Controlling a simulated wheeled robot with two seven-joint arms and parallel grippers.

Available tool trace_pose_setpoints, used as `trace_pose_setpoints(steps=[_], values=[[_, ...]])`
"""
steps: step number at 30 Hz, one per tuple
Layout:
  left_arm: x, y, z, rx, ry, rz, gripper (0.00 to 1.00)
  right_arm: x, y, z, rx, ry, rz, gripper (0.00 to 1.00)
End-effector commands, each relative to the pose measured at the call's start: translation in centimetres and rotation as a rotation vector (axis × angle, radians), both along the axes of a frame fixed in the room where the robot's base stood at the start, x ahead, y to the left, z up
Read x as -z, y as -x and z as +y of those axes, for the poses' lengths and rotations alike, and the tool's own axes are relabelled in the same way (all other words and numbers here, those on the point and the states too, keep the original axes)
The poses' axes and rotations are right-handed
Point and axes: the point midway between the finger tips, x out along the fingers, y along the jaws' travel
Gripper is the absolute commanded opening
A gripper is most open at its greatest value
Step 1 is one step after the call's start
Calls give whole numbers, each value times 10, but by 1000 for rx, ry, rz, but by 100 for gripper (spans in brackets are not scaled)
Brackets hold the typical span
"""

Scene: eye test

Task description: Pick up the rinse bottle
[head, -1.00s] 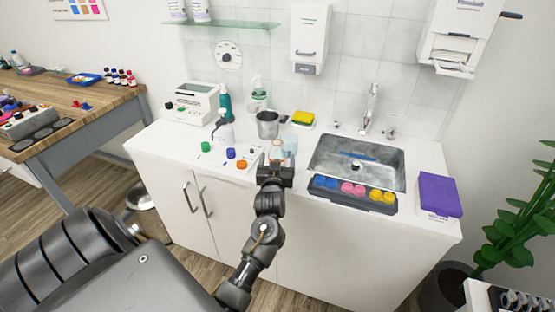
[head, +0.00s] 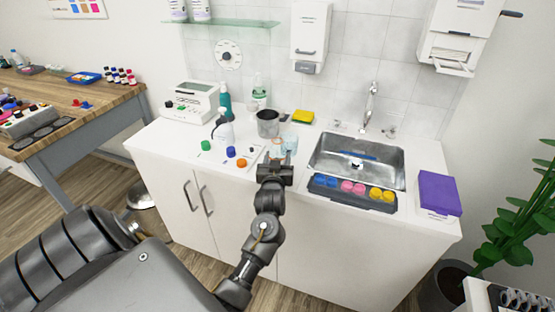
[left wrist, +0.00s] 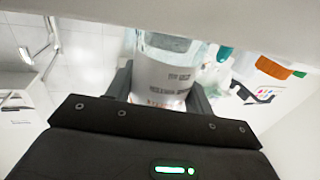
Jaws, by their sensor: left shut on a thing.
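A clear bottle with a pale printed label (left wrist: 165,75) stands between the fingers of my left gripper in the left wrist view; I take it to be the rinse bottle. My left gripper (left wrist: 160,97) is shut on it. In the head view my left gripper (head: 275,168) is at the front edge of the white counter, left of the sink. There the bottle (head: 277,149) shows only in small part above the gripper, which hides its lower part. Whether its base touches the counter cannot be told. My right gripper is not in view.
The counter (head: 310,210) holds a metal cup (head: 268,124), a pale blue clear thing (head: 290,143), a spray bottle (head: 223,130), coloured caps and a yellow sponge (head: 302,116). To the right are the sink (head: 330,152), a paint-pot tray (head: 330,196) and a purple box (head: 439,192).

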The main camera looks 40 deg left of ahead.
Motion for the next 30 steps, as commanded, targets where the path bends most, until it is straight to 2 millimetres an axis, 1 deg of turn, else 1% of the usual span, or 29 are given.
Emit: trace_pose_setpoints(steps=[8,14,20,30], values=[[-13,0,0,0,0,-4,26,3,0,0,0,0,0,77],[-32,1,0,0,-1,-4,26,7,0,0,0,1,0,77],[-53,19,-4,0,1,-4,26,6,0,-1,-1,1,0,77],[-93,51,-9,0,0,-5,26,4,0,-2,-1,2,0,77]])
